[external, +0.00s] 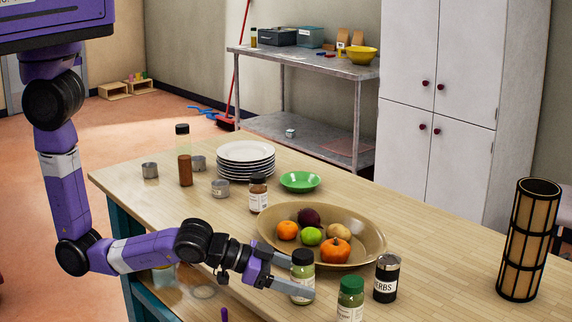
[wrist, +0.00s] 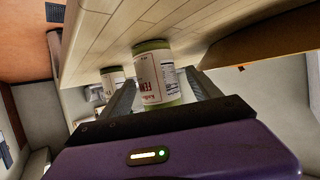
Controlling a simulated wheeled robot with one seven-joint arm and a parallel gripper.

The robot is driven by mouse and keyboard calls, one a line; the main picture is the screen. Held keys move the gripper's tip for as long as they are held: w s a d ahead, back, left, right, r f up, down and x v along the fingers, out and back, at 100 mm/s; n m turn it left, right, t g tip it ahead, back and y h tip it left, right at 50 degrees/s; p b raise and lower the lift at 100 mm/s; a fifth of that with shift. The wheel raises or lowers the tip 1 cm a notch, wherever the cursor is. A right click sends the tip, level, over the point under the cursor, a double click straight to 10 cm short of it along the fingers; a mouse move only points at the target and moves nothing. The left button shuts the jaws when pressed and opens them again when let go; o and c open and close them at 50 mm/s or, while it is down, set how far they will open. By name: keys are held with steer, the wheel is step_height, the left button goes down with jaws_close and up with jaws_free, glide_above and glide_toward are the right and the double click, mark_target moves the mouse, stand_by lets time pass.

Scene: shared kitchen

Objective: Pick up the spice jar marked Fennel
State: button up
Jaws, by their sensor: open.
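In the wrist view this jar (wrist: 155,72) shows red letters that seem to begin "FEN"; the rest of the word is not clear. My gripper (external: 304,280) is low over the tabletop, its fingers open on either side of this jar. The wrist view also shows my gripper (wrist: 163,84) with the jar between the fingers. I cannot tell whether either finger touches it.
A tan fruit bowl (external: 370,246) is just behind. A brown-filled jar (external: 258,194), a green bowl (external: 300,181) and plates (external: 246,160) stand farther back.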

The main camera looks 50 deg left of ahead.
steer(key=shift+x, duration=1.65)
jaws_close()
